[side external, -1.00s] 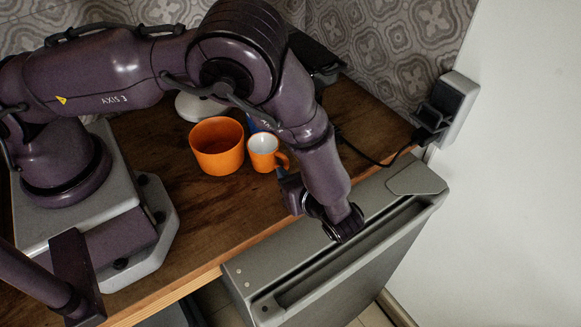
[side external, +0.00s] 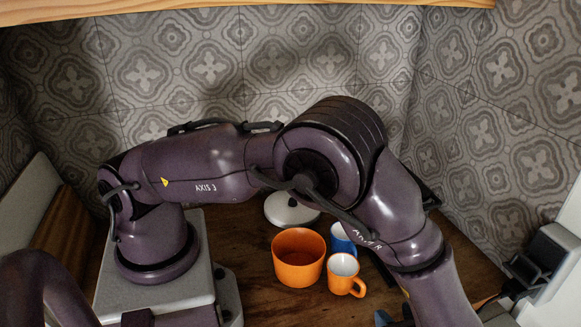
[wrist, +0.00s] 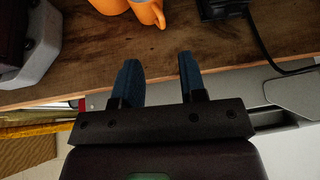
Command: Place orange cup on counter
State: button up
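A small orange cup (side external: 343,275) with a white inside and a side handle stands upright on the wooden counter (side external: 290,308). It also shows at the top edge of the wrist view (wrist: 148,12), partly cut off. A larger orange vessel (side external: 297,262) stands close on its left, and a blue cup (side external: 343,238) is behind it, partly hidden by my arm. My gripper (wrist: 160,60) is open, with two dark blue fingers apart and nothing between them. It is over the counter's front edge, short of the orange cup. The side view mostly cuts it off.
A white round object (side external: 291,209) sits behind the larger vessel. A black cable (wrist: 268,45) runs along the counter on the right. A grey appliance front (wrist: 293,92) lies beyond the counter edge. A tiled wall (side external: 300,60) closes the back.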

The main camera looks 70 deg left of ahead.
jog(key=s+a+r+n+g+h, duration=0.1)
jog(key=a+r+n+h, duration=0.3)
jog(key=r, duration=0.4)
jog(key=a+r+n+g+h, duration=0.1)
jog(key=a+r+n+h, duration=0.25)
jog(key=a+r, duration=0.35)
jog(key=s+a+r+n+t+h, duration=0.5)
jog(key=s+a+r+n+t, duration=0.1)
jog(key=s+r+n, duration=0.4)
jog(key=shift+s+a+r+n+t, duration=0.3)
jog(key=shift+s+a+r+n, duration=0.25)
jog(key=shift+s, duration=0.65)
